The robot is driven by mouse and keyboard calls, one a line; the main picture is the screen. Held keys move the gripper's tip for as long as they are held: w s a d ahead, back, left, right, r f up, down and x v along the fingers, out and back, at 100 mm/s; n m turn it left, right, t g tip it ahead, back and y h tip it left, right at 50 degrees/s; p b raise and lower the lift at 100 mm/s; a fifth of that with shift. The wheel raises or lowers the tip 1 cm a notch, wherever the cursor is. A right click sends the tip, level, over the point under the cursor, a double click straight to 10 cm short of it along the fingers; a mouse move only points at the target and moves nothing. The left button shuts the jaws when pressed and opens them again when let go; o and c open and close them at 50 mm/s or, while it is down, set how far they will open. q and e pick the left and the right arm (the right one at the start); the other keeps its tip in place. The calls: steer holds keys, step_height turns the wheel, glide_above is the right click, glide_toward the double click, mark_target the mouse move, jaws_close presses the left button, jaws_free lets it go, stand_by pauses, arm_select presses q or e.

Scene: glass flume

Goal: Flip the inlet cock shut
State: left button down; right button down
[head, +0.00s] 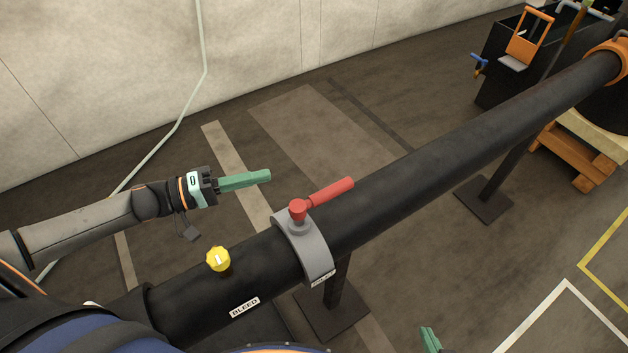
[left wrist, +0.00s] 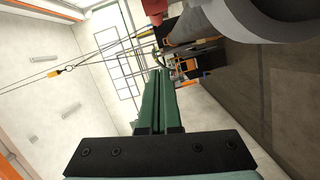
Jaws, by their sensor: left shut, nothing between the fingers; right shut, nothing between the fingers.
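The inlet cock has a red lever handle (head: 330,192) on a red hub, mounted on a grey collar (head: 306,250) around the black pipe (head: 400,190). The lever lies roughly along the pipe, pointing up and right. A label on the collar is too small to read. My left gripper (head: 268,176) is shut and empty, left of the lever and apart from it. Its green fingers (left wrist: 158,100) are together in the left wrist view, with part of the red cock (left wrist: 155,8) at the top edge. My right gripper (head: 430,338) shows only a green fingertip at the bottom edge.
A yellow knob (head: 218,259) stands on the pipe near a BLEED label (head: 244,307), left of the collar. A black tank (head: 505,60) and a wooden pallet (head: 572,155) are at the far right. A pale hose (head: 180,122) runs along the wall.

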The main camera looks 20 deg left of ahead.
mark_target(322, 197)
arm_select(q)
steer(key=shift+w+d+f, duration=0.2)
steer(key=shift+w+d, duration=0.4)
steer(key=shift+d, duration=1.2)
steer(key=shift+w+d+f, duration=0.25)
steer(key=shift+w+d, duration=0.35)
steer(key=shift+d, duration=1.2)
steer(key=shift+w+d+f, duration=0.2)
steer(key=shift+w+d, duration=0.4)
steer(key=shift+d, duration=1.2)
